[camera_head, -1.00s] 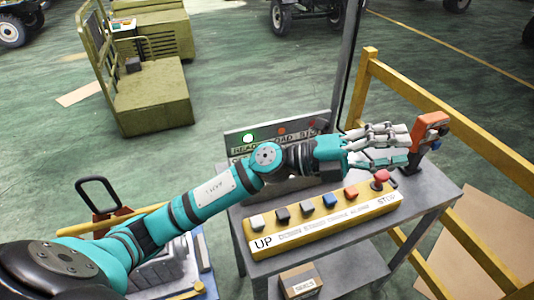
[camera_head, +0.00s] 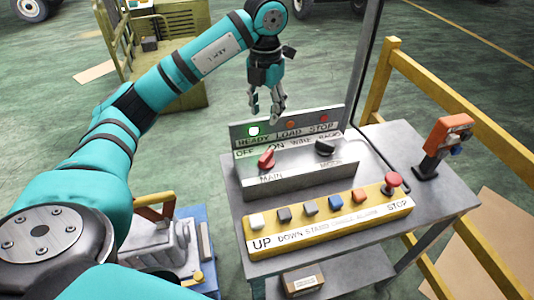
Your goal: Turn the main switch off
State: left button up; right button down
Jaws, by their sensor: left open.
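The main switch (camera_head: 267,158) is a red rotary knob above the word MAIN on the grey control box. Its handle is tilted, with its upper end toward the ON label at the right. The OFF label is to its left. My left gripper (camera_head: 265,115) hangs down above the back edge of the box, over the upright panel near the lit green READY lamp (camera_head: 253,131). Its fingers are apart, empty and not touching the knob. My right gripper is not in view.
A black MODE knob (camera_head: 325,147) sits right of the main switch. In front lies a yellow button box (camera_head: 330,226) with a red STOP button (camera_head: 392,181). An orange tool (camera_head: 447,135) stands at the right of the grey table (camera_head: 425,196). A yellow railing (camera_head: 440,103) runs behind.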

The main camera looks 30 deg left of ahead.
aim_at(266, 154)
pick_arm(q)
notch_tip(266, 154, down, 16)
jog(key=p, duration=0.3)
grip_shut()
